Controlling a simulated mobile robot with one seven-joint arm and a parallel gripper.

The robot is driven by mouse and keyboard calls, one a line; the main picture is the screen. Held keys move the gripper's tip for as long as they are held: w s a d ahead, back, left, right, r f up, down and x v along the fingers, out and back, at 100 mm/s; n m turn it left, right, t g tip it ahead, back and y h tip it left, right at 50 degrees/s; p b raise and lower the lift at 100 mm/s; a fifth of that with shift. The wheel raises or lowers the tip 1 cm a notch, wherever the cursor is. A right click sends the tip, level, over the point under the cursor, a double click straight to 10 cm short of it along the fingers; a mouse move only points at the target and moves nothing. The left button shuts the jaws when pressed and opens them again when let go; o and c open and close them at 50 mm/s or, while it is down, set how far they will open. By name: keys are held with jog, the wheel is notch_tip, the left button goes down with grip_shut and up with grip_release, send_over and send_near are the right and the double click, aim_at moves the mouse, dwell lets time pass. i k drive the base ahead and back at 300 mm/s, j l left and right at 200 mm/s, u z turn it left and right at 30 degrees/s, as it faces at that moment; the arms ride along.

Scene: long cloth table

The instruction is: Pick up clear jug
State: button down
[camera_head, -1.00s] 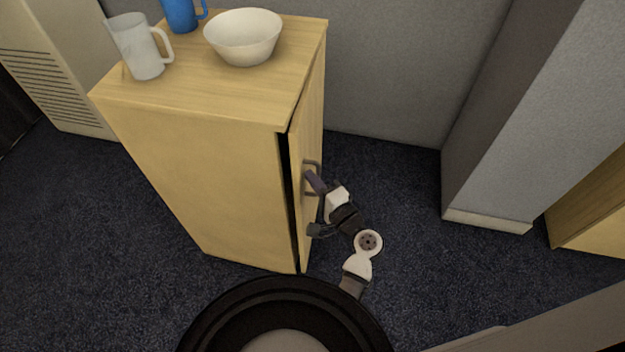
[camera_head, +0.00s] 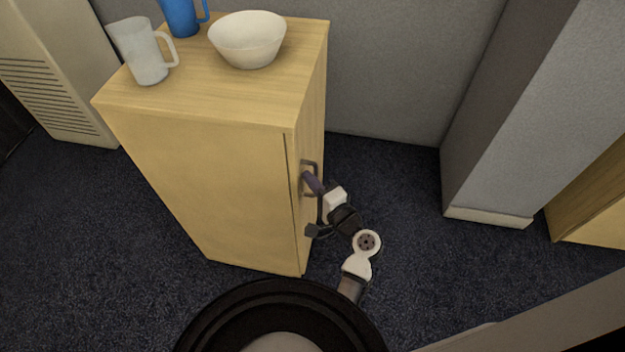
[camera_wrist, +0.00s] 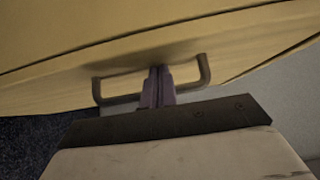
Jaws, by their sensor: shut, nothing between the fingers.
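The clear jug (camera_head: 143,52), a translucent whitish jug with a handle on its right, stands upright on the left of the wooden cabinet top (camera_head: 205,100). My gripper (camera_head: 309,180) is low at the cabinet's right side, far below the jug, by the door handle (camera_head: 317,165). In the wrist view my gripper's purple fingers (camera_wrist: 158,80) are together, with nothing between them, at the middle of the grey bar handle (camera_wrist: 203,75). The jug is not in the wrist view.
A white bowl (camera_head: 247,40) and a blue jug (camera_head: 181,15) stand near the clear jug. The cabinet door (camera_head: 310,140) looks shut. A grey partition (camera_head: 400,80) stands behind. Dark carpet (camera_head: 420,270) is open to the right.

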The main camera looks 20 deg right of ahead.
aim_at(135, 37)
jog(key=k, duration=0.45)
jog(key=k+j, duration=0.15)
jog(key=j, duration=0.15)
jog(key=k+j, duration=0.15)
jog(key=j, duration=0.15)
